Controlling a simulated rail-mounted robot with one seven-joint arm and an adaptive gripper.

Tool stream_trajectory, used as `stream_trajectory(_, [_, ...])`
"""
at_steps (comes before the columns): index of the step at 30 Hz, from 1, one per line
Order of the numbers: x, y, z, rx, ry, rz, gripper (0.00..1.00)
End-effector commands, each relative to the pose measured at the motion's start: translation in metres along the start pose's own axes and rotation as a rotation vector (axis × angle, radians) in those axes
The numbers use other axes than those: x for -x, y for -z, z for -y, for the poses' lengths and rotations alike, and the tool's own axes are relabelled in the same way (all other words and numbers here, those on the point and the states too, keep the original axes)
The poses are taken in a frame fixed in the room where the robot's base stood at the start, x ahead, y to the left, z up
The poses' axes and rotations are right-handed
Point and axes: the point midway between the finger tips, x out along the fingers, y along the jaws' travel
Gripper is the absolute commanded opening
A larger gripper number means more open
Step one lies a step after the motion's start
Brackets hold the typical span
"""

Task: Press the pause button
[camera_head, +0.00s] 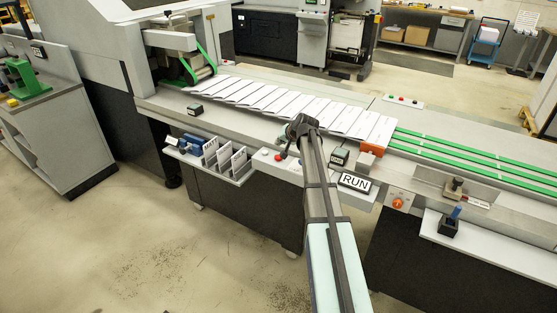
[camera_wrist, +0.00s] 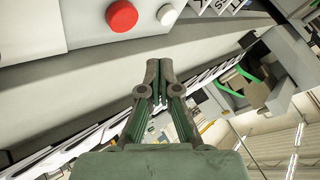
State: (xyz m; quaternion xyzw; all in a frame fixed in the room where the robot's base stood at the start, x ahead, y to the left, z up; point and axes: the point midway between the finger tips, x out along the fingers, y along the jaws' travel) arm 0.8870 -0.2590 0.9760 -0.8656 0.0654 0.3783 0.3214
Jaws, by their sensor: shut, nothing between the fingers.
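A control panel (camera_wrist: 90,30) on the machine's front edge carries a round red button (camera_wrist: 122,16) and a smaller white button (camera_wrist: 167,14) in the wrist view. The red button also shows in the head view (camera_head: 278,157). I cannot read a label that tells which one is pause. My gripper (camera_wrist: 159,66) is shut and empty, its fingertips below the two buttons in the wrist picture, nearest the white one. In the head view my gripper (camera_head: 285,155) points down just right of the red button and hides part of the panel; contact cannot be told.
A RUN sign (camera_head: 355,182) and a small box with a green button (camera_head: 339,156) stand right of my arm. A rack of cards (camera_head: 228,160) is to the left. Overlapping paper sheets (camera_head: 270,98) lie on the conveyor behind. An orange knob (camera_head: 397,203) is further right.

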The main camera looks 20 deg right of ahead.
Motion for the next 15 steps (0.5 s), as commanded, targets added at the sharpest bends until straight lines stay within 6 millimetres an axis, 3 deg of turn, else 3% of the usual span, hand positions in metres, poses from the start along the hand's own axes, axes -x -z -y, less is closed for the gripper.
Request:
stream_trajectory(6, [-0.021,-0.015,-0.015,0.000,0.000,0.000,0.00])
stream_trajectory(15, [-0.029,-0.021,-0.021,0.000,0.000,0.000,0.00])
